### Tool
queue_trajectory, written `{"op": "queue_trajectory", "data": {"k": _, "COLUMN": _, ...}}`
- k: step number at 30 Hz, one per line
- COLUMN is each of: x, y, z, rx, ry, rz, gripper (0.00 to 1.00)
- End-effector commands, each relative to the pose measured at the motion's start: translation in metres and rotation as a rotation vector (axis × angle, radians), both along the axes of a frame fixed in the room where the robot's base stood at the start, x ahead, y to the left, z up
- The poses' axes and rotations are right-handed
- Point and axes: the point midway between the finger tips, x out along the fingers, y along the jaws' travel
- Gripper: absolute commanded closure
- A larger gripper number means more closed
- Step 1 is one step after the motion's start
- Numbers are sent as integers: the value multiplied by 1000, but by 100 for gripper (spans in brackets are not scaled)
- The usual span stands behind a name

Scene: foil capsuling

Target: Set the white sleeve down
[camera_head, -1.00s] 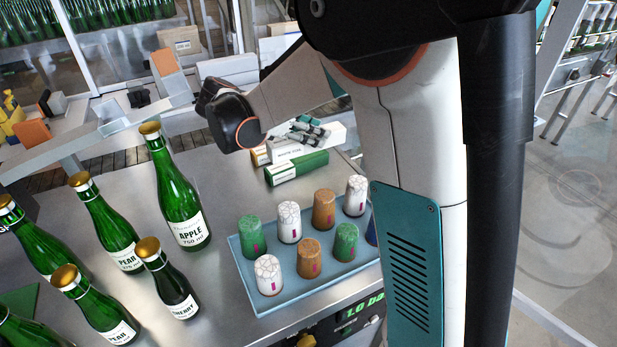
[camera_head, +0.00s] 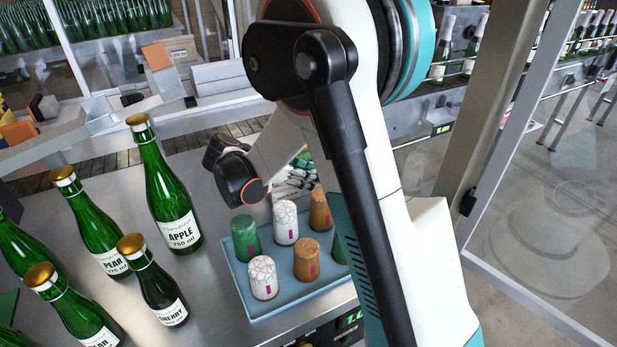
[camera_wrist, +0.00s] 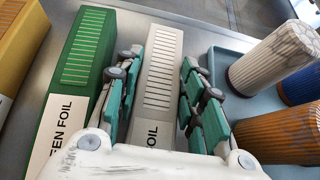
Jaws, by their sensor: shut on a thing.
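The white sleeve (camera_wrist: 160,80) is a long pale box with a slotted face and a label of which only "OIL" shows. It lies between the two teal fingers of my gripper (camera_wrist: 160,58) in the wrist view, and the gripper is shut on it. It runs roughly parallel to the green foil box (camera_wrist: 82,55) on its left. I cannot tell whether its underside touches the table. In the head view my arm hides most of the sleeve and the fingers.
A blue tray (camera_head: 290,300) of white, green and orange capsules stands close to the right of the gripper; its rim also shows in the wrist view (camera_wrist: 222,60). A tan box (camera_wrist: 18,40) lies far left. Green bottles (camera_head: 172,195) stand on the steel table's left.

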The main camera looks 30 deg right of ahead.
Motion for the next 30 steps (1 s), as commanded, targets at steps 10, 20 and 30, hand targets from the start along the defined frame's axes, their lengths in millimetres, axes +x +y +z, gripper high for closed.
{"op": "queue_trajectory", "data": {"k": 10, "x": 0, "y": 0, "z": -1, "rx": 1, "ry": 0, "rz": 0, "gripper": 48}}
{"op": "queue_trajectory", "data": {"k": 20, "x": 0, "y": 0, "z": 0, "rx": 1, "ry": 0, "rz": 0, "gripper": 44}}
{"op": "queue_trajectory", "data": {"k": 30, "x": 1, "y": 32, "z": 24, "rx": 1, "ry": 0, "rz": 4, "gripper": 44}}
